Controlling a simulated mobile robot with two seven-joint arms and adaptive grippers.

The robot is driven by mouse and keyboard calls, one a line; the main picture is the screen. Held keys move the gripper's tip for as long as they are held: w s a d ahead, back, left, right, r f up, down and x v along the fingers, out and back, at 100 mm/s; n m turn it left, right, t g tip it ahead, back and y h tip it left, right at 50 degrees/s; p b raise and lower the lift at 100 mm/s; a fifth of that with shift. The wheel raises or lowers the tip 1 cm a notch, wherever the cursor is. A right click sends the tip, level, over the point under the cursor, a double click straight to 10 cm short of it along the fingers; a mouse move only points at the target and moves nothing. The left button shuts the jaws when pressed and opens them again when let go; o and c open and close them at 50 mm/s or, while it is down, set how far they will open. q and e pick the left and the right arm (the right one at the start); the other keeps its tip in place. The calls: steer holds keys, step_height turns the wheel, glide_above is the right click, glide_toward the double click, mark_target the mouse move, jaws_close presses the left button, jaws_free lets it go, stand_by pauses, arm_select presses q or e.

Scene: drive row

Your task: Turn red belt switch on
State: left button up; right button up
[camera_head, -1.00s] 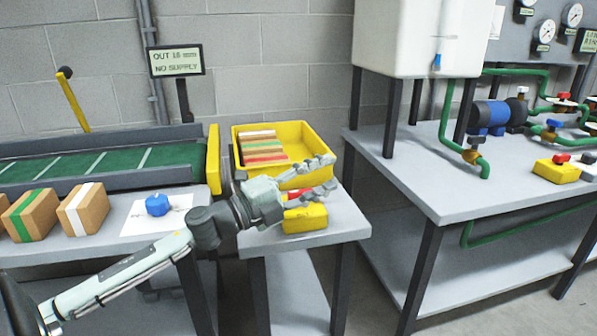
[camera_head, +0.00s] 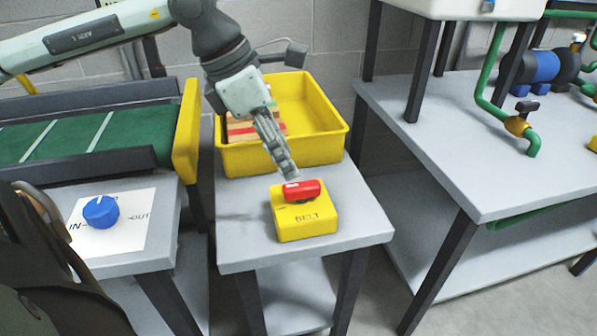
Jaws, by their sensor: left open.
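The red belt switch (camera_head: 306,189) is a red bar handle on top of a yellow box (camera_head: 306,224) marked BELT, on the small grey table. The bar lies roughly left to right, with a pale mark near its left end. My left gripper (camera_head: 288,170) reaches down from above and behind. Its fingers are seen nearly edge-on, so they overlap, and they are open. The tips are just behind and above the bar's left end; I cannot tell whether they touch it. My right gripper is not in view.
A yellow bin (camera_head: 318,150) with stacked boards stands behind the switch. A green conveyor (camera_head: 70,140) and a blue knob (camera_head: 101,212) on a white IN/OUT plate are at left. A grey workbench (camera_head: 450,140) with green pipes is at right.

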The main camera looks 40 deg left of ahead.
mark_target(300, 184)
arm_select(q)
steer(key=x, duration=0.5)
steer(key=shift+s+f, duration=0.1)
steer(key=shift+f, duration=0.05)
steer(key=shift+d+f, duration=0.15)
steer(key=shift+f, duration=0.15)
steer(key=shift+w+d+f, duration=0.15)
steer(key=shift+w+f, duration=0.15)
steer(key=shift+f, duration=0.05)
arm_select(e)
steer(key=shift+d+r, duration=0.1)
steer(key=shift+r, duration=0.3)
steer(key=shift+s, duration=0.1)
arm_select(q)
jaws_close()
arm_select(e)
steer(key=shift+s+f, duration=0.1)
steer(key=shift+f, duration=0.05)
